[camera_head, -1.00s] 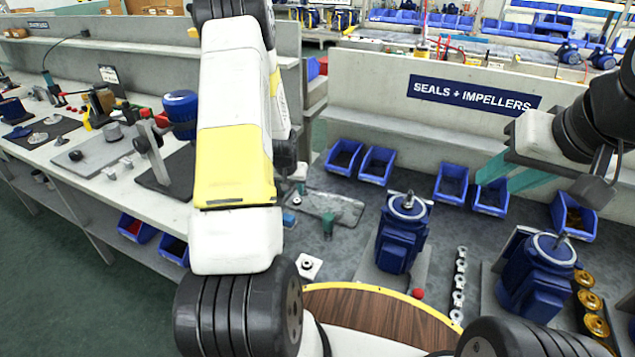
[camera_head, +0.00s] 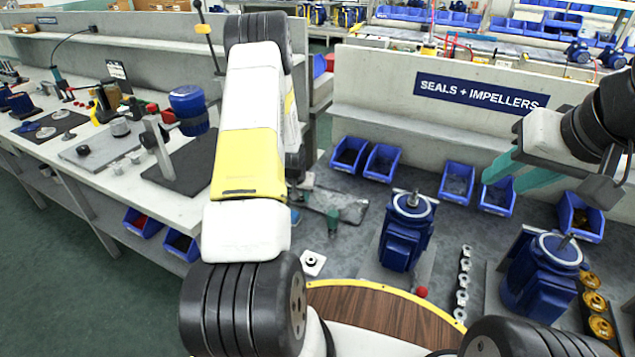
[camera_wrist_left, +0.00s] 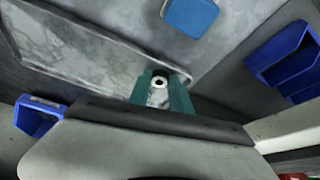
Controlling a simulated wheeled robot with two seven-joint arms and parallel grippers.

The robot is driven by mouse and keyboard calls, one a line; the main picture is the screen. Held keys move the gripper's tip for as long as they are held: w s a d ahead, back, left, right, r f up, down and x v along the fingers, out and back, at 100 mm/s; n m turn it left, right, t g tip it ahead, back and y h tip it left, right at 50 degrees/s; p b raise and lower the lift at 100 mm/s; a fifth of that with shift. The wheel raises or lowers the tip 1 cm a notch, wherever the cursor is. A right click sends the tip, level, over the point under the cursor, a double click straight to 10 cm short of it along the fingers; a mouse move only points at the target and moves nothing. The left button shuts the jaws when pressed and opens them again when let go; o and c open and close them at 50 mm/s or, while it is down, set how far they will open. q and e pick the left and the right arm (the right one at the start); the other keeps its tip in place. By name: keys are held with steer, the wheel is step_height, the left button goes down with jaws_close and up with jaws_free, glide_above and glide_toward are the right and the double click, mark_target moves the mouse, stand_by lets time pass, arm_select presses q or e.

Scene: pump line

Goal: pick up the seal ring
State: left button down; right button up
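A small pale ring with a dark centre (camera_wrist_left: 159,82) shows between the teal fingers of my left gripper (camera_wrist_left: 160,93) in the left wrist view. The fingers look apart, on either side of it; I cannot tell whether they touch it. In the head view my left forearm hides most of this gripper, and a teal fingertip (camera_head: 333,220) shows over a grey tray (camera_head: 350,208). A white square piece with a dark ring (camera_head: 312,263) lies nearer me; I cannot tell if it is the same ring. My right gripper (camera_head: 518,172) is open and empty, high at the right.
Two blue pumps (camera_head: 406,235) (camera_head: 543,275) stand on the bench with a row of pale rings (camera_head: 463,280) between them. Brass parts (camera_head: 597,305) lie at the right. Blue bins (camera_head: 382,162) line the back. A blue block (camera_wrist_left: 190,15) lies beside the tray.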

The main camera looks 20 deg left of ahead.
mark_target(301, 199)
arm_select(q)
step_height(301, 199, up, 10)
steer(key=c, duration=1.8)
jaws_free()
jaws_close()
steer(key=shift+s, duration=0.1)
